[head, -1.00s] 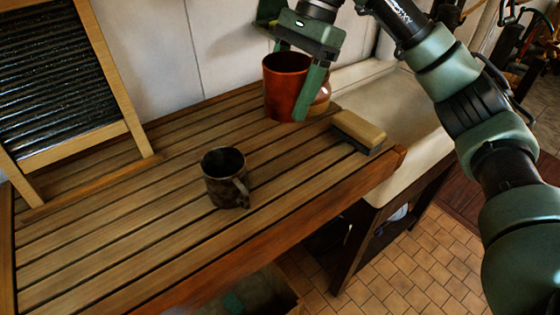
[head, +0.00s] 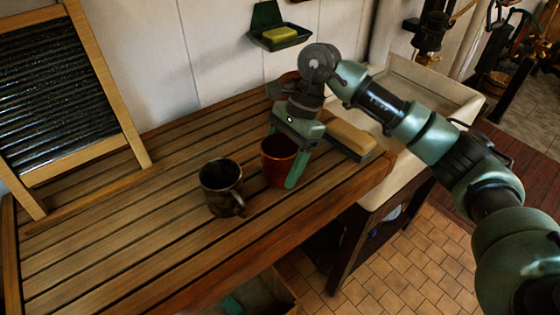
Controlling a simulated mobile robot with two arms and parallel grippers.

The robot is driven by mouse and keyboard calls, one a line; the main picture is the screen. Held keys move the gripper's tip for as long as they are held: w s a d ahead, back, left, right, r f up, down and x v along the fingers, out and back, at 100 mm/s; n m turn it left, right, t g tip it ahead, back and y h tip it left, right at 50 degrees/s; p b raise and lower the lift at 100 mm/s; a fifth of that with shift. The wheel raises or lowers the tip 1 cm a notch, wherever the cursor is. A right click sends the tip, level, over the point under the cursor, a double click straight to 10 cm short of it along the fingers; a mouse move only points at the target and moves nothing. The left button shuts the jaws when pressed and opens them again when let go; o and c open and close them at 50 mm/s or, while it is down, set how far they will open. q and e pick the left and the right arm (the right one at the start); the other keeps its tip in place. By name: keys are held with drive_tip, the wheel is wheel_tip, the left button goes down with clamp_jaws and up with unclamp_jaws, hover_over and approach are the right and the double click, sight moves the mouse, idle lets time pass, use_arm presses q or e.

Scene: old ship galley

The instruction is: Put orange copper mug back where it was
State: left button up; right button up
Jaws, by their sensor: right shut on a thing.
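The orange copper mug (head: 278,168) is at the right part of the slatted wooden drainboard (head: 150,225). My right gripper (head: 284,160) is shut on it from above, with one green finger down its right side; the other finger is mostly hidden. The mug looks upright and at or very near the slats; I cannot tell whether it touches them. A dark, tarnished mug (head: 221,188) stands upright just to its left, its handle toward the front right. My left gripper is not in view.
A wooden brush (head: 350,140) lies right of the gripper, near the pale sink (head: 440,90). A washboard (head: 70,95) leans at the left. A green wall dish (head: 280,38) holds soap. A brownish object (head: 284,82) is partly hidden behind my wrist. The front left slats are clear.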

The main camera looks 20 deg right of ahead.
drive_tip(key=shift+f, duration=0.2)
drive_tip(key=o, duration=1.5)
drive_tip(key=shift+r, duration=0.1)
drive_tip(key=shift+r, duration=0.15)
drive_tip(key=shift+w+d+r, duration=0.1)
drive_tip(key=shift+d+r, duration=0.05)
drive_tip(key=shift+r, duration=0.05)
drive_tip(key=b+v, duration=0.3)
drive_tip(key=v, duration=0.8)
drive_tip(key=shift+r, duration=0.25)
